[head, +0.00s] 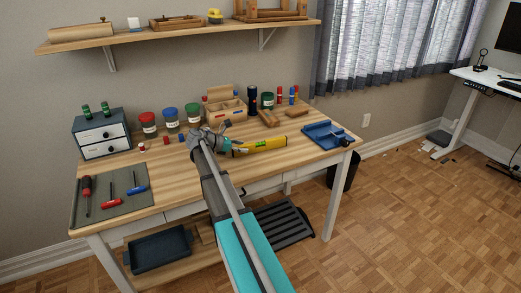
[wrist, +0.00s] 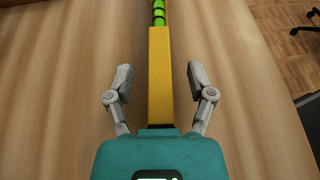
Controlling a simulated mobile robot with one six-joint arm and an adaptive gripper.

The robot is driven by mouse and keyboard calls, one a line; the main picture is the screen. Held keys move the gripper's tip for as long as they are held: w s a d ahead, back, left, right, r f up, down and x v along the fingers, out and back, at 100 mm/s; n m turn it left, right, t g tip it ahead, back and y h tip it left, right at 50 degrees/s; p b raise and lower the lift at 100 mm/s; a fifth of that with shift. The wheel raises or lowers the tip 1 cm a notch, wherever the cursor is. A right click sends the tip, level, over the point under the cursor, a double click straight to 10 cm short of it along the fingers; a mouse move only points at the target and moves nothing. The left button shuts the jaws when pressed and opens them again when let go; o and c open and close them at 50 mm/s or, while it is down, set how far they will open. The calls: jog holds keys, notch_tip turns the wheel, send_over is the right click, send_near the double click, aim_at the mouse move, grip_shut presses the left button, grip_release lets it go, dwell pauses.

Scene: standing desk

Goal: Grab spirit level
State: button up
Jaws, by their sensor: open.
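The spirit level is a yellow bar with green vials. In the head view the spirit level (head: 262,145) lies on the wooden workbench, toward the right of its middle. In the wrist view the spirit level (wrist: 160,70) runs lengthwise up the middle of the picture, its near end hidden by my gripper's teal body. My gripper (wrist: 160,84) is open, with one finger on each side of the bar and a gap on both sides. In the head view my gripper (head: 222,141) is at the level's left end; its fingers are hard to make out.
A shelf (head: 180,35) hangs above.

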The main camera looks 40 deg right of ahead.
jog(key=shift+s+d+f, duration=0.15)
jog(key=shift+d, duration=0.25)
grip_shut()
dwell(0.4)
